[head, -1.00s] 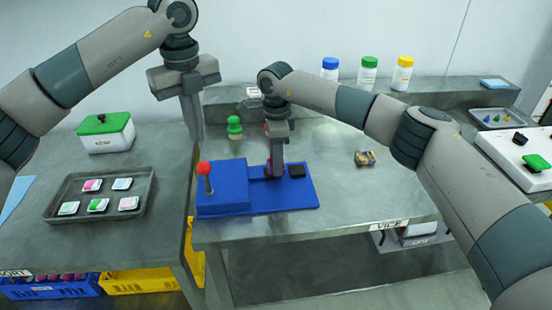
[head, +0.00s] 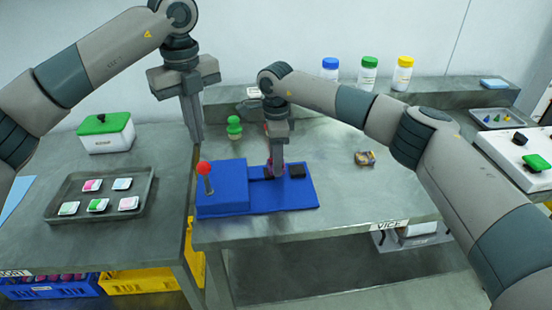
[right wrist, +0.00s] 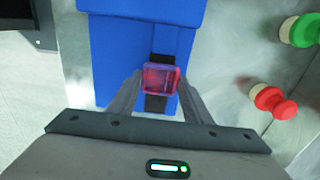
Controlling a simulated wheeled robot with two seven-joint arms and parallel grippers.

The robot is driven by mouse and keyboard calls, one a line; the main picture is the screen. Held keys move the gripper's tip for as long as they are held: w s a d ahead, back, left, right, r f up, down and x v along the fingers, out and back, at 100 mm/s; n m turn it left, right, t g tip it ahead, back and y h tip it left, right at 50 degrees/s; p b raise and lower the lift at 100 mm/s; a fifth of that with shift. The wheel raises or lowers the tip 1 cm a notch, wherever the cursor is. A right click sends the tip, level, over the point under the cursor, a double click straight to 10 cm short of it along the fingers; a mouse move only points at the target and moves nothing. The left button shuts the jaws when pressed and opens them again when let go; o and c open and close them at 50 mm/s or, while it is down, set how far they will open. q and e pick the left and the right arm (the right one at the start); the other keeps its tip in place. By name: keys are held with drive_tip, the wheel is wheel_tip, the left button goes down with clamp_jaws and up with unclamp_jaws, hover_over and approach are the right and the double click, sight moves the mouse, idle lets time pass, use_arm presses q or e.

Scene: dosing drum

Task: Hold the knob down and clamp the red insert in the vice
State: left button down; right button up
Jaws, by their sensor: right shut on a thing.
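The blue vice (head: 258,192) lies on the middle table, with a lever topped by a red ball knob (head: 204,168) at its left end. My right gripper (head: 275,172) is shut on the red insert (right wrist: 160,78), a translucent pink-red block. In the right wrist view the insert is between the fingertips, in line with black parts of the vice on both sides. I cannot tell whether it touches the vice floor. A black block (head: 297,171) is just right of the fingers. My left gripper (head: 195,136) hangs above and behind the red knob, apart from it; its finger gap is not clear.
A green-topped piece (head: 234,127) stands behind the vice; a red one (right wrist: 272,101) is beside it in the right wrist view. A tray (head: 57,208) of small tiles lies left. A small box (head: 365,158) lies right, with clear tabletop around it.

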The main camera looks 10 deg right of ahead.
use_arm(q)
drive_tip(key=shift+f, duration=0.1)
drive_tip(key=shift+f, duration=1)
drive_tip(key=shift+f, duration=0.15)
drive_tip(key=shift+f, duration=0.95)
